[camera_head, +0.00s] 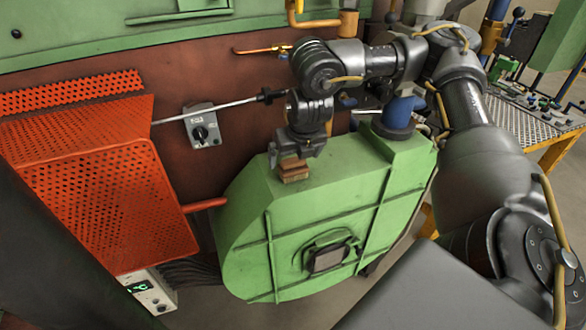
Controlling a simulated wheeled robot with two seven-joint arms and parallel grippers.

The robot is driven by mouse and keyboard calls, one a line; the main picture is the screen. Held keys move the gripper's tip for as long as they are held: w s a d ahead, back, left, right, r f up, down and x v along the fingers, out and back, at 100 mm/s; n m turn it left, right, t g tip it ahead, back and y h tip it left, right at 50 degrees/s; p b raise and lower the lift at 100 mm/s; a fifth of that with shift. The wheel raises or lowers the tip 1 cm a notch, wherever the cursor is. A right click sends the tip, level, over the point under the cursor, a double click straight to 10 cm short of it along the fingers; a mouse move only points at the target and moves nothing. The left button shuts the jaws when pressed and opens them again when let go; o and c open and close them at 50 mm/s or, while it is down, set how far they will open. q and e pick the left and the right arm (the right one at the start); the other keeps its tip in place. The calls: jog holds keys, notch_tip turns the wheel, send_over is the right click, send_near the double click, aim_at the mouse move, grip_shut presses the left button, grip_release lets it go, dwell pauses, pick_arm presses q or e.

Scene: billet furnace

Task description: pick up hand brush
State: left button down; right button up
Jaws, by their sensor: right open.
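The hand brush (293,172) shows as a small brown block on top of the green housing (330,215), near its left end. My right gripper (293,157) points down directly at the brush, with its jaws open. The gripper hides the brush's upper and far part. I cannot tell whether the fingers are around the brush or just above it. My left gripper is not in view.
An orange perforated guard (112,205) stands at the left. A grey switch box (202,125) is on the red-brown wall behind, with a thin rod passing near it. A blue cylinder (397,112) stands on the housing's right end. A cluttered workbench (535,110) is at the right.

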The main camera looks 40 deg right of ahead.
aim_at(293, 159)
jog(key=shift+x, duration=2.6)
jog(key=shift+w+d+r, duration=0.1)
jog(key=shift+w+d, duration=0.05)
jog(key=c, duration=1.1)
